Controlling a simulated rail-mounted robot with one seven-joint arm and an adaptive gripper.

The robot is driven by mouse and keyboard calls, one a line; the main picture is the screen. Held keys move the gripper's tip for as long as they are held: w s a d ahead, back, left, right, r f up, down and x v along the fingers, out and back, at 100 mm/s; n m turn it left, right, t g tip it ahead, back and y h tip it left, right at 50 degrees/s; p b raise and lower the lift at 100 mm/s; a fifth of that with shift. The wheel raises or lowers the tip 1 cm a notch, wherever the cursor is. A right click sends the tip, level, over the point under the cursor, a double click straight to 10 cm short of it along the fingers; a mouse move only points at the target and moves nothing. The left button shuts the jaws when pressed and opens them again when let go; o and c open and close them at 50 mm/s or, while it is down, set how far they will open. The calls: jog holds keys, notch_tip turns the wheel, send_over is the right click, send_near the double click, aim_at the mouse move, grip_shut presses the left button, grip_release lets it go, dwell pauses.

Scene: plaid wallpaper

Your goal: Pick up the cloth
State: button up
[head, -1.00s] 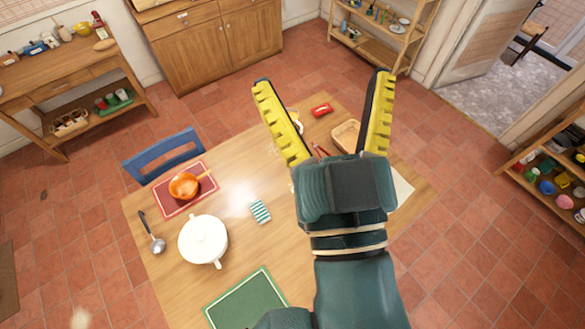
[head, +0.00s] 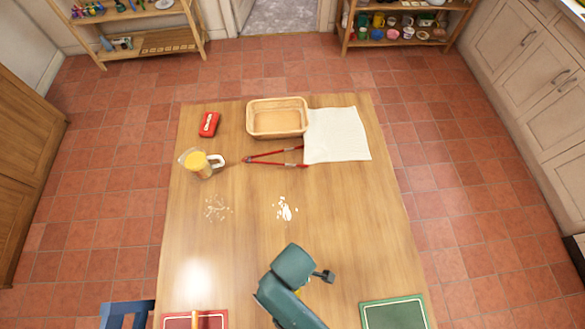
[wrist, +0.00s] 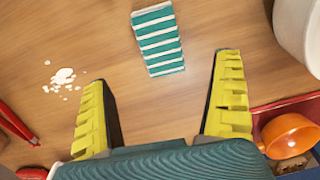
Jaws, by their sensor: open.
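A teal-and-white striped folded cloth (wrist: 158,40) lies flat on the wooden table in the wrist view, just ahead of and between my fingertips. My gripper (wrist: 163,70) is open and empty, with its yellow ridged fingers spread wide and apart from the cloth. In the head view my arm is at the bottom middle over the table, and the fingers are almost wholly hidden. The striped cloth does not show there. A plain white cloth or sheet (head: 337,136) lies flat at the table's far right corner.
A tan basket (head: 277,119), red tongs (head: 275,158), a red case (head: 209,124) and a juice jug (head: 199,165) stand at the far end. White crumbs (head: 285,209) lie mid-table. A white pot (wrist: 302,32) and orange pan (wrist: 290,135) are right in the wrist view.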

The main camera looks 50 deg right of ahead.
notch_tip(320, 180, down, 6)
jog(key=shift+d+f+b, duration=0.1)
jog(key=shift+f+b, duration=0.05)
jog(key=shift+b, duration=0.4)
jog(key=f, duration=0.1)
jog(key=f+b, duration=0.1)
jog(key=f, duration=0.3)
jog(key=shift+w+a+f, duration=0.1)
jog(key=shift+a, duration=0.15)
jog(key=c, duration=1.3)
jog(key=shift+o, duration=0.2)
jog(key=shift+r, duration=0.2)
notch_tip(320, 180, up, 10)
jog(key=shift+f+p, duration=0.1)
jog(key=shift+p, duration=1)
